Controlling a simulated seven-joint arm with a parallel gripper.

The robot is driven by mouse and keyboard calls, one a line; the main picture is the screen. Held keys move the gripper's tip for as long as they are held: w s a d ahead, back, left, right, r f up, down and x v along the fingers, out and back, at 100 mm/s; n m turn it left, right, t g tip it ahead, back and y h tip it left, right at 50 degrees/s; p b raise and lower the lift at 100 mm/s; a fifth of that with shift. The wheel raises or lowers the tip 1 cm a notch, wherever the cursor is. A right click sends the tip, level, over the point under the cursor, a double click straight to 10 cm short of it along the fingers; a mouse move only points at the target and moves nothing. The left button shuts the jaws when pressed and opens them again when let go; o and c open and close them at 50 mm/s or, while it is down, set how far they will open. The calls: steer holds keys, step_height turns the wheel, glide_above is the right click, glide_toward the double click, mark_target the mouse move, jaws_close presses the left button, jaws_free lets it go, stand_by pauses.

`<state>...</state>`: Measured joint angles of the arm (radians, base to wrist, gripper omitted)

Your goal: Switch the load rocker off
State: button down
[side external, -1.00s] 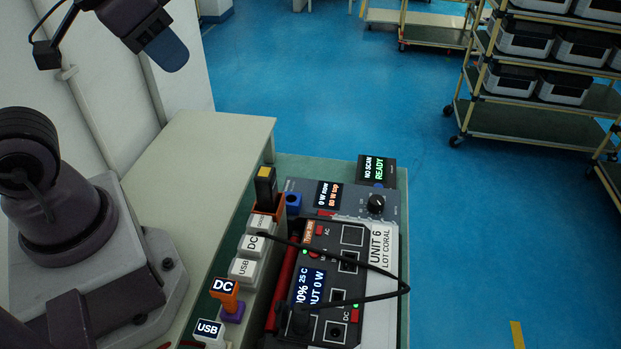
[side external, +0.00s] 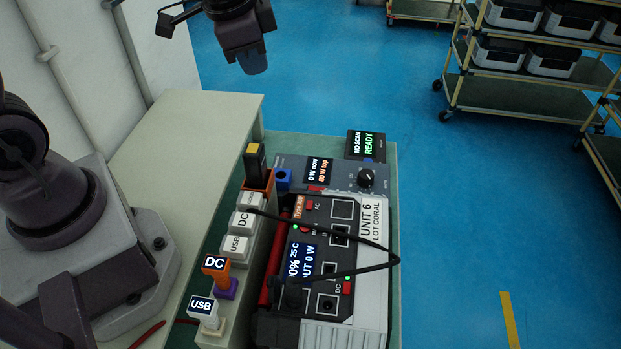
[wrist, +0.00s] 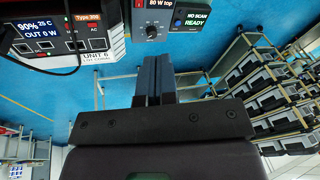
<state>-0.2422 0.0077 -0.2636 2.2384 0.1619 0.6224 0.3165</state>
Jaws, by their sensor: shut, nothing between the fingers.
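The electronic load box (side external: 345,180) is blue-grey, with a display (side external: 319,171) reading 0 W now, 80 W top, and a black knob (side external: 366,177). A small red part below the display (side external: 315,188) looks like the load rocker; its tilt is too small to read. In the wrist view a red part (wrist: 139,4) sits left of the display at the top edge, partly cut off. My gripper (side external: 254,66) is shut and empty, in the air above and behind the load box. Its blue fingers (wrist: 153,75) are pressed together in the wrist view.
The power unit (side external: 335,260), labelled UNIT 6, stands in front of the load box with a black cable looping over it. A row of DC and USB plugs (side external: 218,270) is on its left. A NO SCAN READY display (side external: 366,145) stands behind. Shelving carts are farther right.

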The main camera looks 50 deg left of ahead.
steer(key=w+d+f+m+h, duration=0.1)
steer(key=w+f+m, duration=0.1)
steer(key=f, duration=0.5)
steer(key=w+d+f+m+g+h, duration=0.1)
steer(key=w+f+h, duration=0.1)
steer(key=w+f, duration=0.2)
step_height(320, 180, down, 4)
steer(key=shift+w+d+r+m, duration=0.1)
steer(key=shift+w+d+m, duration=0.05)
steer(key=shift+w+m, duration=0.25)
glide_above(308, 184)
steer(key=s+d, duration=0.1)
steer(key=d, duration=0.2)
steer(key=f, duration=1.2)
steer(key=shift+a+f, duration=0.15)
steer(key=shift+a, duration=0.1)
steer(key=shift+f, duration=0.7)
steer(key=shift+a+f, duration=0.1)
steer(key=shift+s+a+f, duration=0.1)
steer(key=shift+s+f, duration=0.1)
steer(key=shift+f, duration=0.2)
steer(key=shift+w+r, duration=0.1)
